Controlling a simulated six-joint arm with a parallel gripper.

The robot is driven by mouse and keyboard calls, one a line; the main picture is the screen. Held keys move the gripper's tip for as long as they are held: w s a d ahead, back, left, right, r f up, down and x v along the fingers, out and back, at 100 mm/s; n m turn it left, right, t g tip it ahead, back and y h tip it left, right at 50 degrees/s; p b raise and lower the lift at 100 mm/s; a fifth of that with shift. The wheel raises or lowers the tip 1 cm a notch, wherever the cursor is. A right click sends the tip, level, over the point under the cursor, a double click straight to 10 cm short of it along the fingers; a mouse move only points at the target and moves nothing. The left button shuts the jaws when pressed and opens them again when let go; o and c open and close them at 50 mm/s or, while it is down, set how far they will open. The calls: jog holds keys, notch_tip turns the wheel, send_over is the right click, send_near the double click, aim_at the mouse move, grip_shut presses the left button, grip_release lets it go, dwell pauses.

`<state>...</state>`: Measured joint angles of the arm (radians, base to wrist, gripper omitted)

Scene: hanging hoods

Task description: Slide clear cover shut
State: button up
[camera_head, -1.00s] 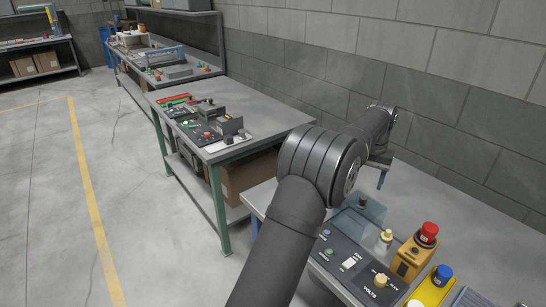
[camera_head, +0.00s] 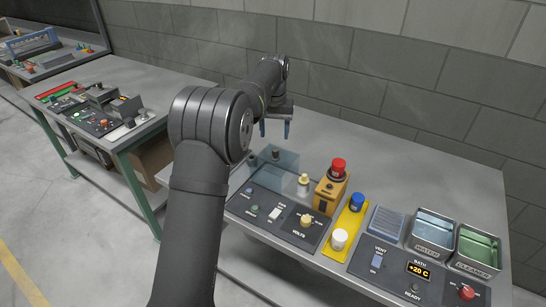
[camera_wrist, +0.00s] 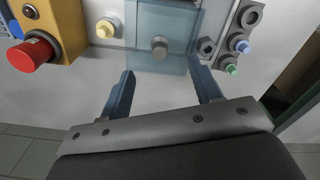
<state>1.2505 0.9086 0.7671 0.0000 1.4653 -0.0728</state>
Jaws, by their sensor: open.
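The clear cover (camera_head: 270,172) is a pale blue see-through pane at the back of a dark control panel. It also shows in the wrist view (camera_wrist: 178,17) at the top middle. A round grey knob (camera_wrist: 160,47) shows on or through the pane; I cannot tell which. It looks dark in the head view (camera_head: 276,153). My gripper (camera_head: 275,130) is open and empty, behind and above the cover. In the wrist view its two blue-grey fingers (camera_wrist: 160,68) are spread wide, pointing toward the cover, with the knob between their lines and apart from both.
A yellow box with a red button (camera_head: 338,168) and a cream knob (camera_head: 304,180) stand right of the cover. Farther right are a blue knob (camera_head: 357,202) and two metal trays (camera_head: 432,232). The bench behind them is bare. A wall (camera_head: 400,90) closes the back.

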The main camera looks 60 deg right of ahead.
aim_at(276, 154)
jog(key=shift+s+d+f, duration=0.1)
jog(key=shift+f, duration=0.05)
jog(key=shift+c, duration=1.1)
jog(key=s+d+f+h, duration=0.5)
jog(key=s+d+f, duration=0.1)
jog(key=s+n+t+h, duration=0.1)
jog(key=s+t+h, duration=0.1)
jog(key=s+h, duration=0.4)
jog(key=a+t+h, duration=0.1)
jog(key=a, duration=0.1)
jog(key=a+f+h, duration=0.1)
jog(key=a+h, duration=0.1)
jog(key=a, duration=0.1)
jog(key=shift+s+a+f+n+t, duration=0.15)
jog(key=shift+f+n+t, duration=0.05)
jog(key=shift+n+t, duration=0.2)
jog(key=w+a+f+t+h, duration=0.1)
jog(key=w+a+t, duration=0.1)
jog(key=a, duration=0.6)
jog(key=w+a+f+t+h, duration=0.1)
jog(key=w+a+t, duration=0.15)
jog(key=a, duration=0.45)
jog(key=shift+m, duration=0.4)
jog(key=x, duration=1.7)
jog(key=shift+w+r, duration=0.1)
jog(key=shift+w, duration=0.05)
grip_shut()
